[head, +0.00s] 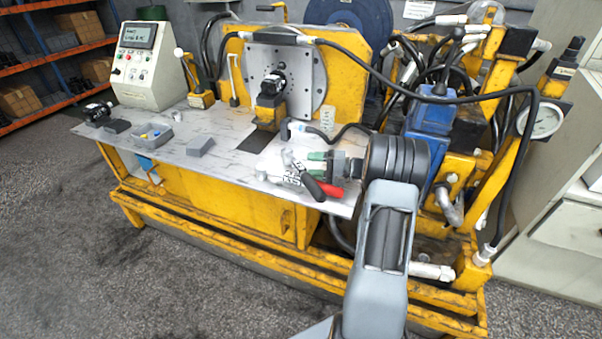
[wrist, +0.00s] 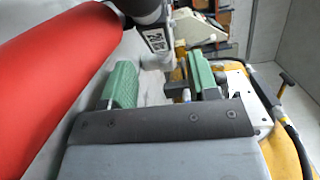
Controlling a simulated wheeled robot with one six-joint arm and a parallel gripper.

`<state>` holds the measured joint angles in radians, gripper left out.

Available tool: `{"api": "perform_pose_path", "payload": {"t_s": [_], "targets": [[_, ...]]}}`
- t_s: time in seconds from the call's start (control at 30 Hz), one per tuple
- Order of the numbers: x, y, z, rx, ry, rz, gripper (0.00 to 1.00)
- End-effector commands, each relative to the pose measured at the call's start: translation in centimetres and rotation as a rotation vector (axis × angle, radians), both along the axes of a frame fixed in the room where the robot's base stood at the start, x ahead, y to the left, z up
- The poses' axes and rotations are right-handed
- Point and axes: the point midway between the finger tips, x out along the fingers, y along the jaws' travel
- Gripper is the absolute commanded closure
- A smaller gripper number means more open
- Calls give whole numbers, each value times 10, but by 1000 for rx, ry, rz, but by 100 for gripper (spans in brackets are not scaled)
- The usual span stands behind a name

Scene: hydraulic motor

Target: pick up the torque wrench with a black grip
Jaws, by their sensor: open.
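The torque wrench with a black grip (head: 314,187) lies at the front right of the bench top, its grip toward the front edge. In the wrist view, its black and metal part with a white label (wrist: 156,40) is just beyond my fingertips. My gripper (head: 314,163) is open and empty close above the wrenches; its green pads stand apart in the wrist view (wrist: 160,80). A red grip (head: 330,190) of another wrench lies right beside the black one. It also looms large at the left of the wrist view (wrist: 50,75). My gripper partly hides the wrench heads in the head view.
The bench top (head: 190,130) also holds a grey bin (head: 152,137), a grey block (head: 200,145) and a control box (head: 145,65). A black motor (head: 268,95) is mounted on the yellow rig behind. A black hose (head: 350,130) runs close behind my gripper.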

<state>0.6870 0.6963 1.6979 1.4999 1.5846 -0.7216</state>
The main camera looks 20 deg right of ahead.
Motion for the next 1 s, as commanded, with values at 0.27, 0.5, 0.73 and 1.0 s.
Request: {"api": "perform_pose_path", "payload": {"t_s": [0.27, 0.5, 0.73, 1.0], "targets": [[20, 28, -3, 0, 0, 3, 46], [23, 32, -2, -1, 1, 0, 46], [22, 32, -2, -1, 1, 1, 59], [22, 32, -2, -1, 1, 1, 85]]}}
